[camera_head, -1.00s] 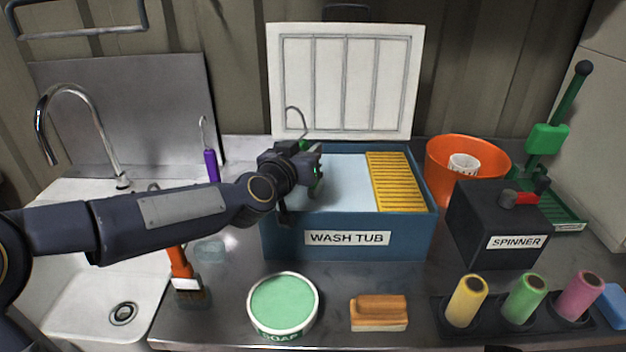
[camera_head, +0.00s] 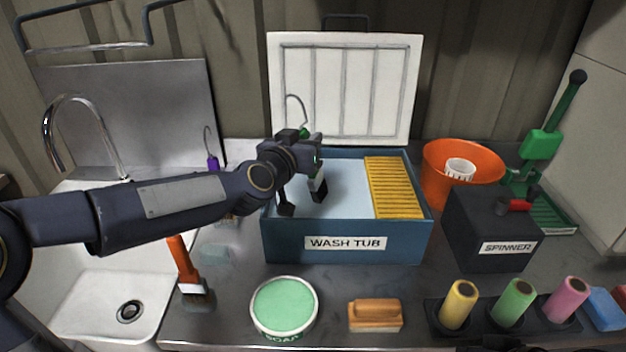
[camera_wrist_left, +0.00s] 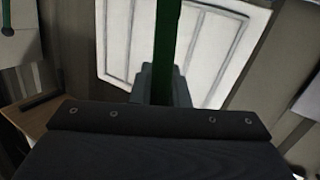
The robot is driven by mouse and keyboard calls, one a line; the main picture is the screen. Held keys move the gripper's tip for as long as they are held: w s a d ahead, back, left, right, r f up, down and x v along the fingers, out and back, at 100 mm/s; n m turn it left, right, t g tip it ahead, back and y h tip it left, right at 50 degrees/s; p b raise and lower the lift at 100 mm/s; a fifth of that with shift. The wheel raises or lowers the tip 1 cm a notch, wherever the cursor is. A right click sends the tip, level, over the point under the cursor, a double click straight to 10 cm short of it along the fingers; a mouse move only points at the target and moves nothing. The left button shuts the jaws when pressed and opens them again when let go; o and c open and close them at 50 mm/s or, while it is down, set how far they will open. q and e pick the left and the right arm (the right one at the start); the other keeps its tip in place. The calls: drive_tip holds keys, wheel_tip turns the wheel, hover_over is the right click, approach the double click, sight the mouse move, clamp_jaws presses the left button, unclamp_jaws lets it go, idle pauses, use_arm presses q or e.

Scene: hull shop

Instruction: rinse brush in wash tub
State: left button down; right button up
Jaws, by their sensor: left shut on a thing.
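The blue wash tub (camera_head: 350,250) stands open mid-table, holding pale liquid, with a yellow ribbed rack (camera_head: 393,188) on its right side. My left gripper (camera_head: 314,160) is over the tub's left half, shut on a brush (camera_head: 317,180). The brush has a green handle, a pale ferrule and dark bristles pointing down into the tub. I cannot tell whether the bristles touch the liquid. In the left wrist view the green handle (camera_wrist_left: 167,40) rises from the grey fingers (camera_wrist_left: 160,85). The gripper hides part of the handle.
The white lid (camera_head: 345,90) stands upright behind the tub. The black spinner (camera_head: 490,235) and orange bucket (camera_head: 440,185) are right. The soap tin (camera_head: 284,303), wooden block brush (camera_head: 375,315) and rollers (camera_head: 459,302) line the front. An orange-handled brush (camera_head: 181,260) and sink (camera_head: 105,305) are left.

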use_arm(q)
drive_tip(key=shift+r+p, duration=3.4)
drive_tip(key=shift+r, duration=0.65)
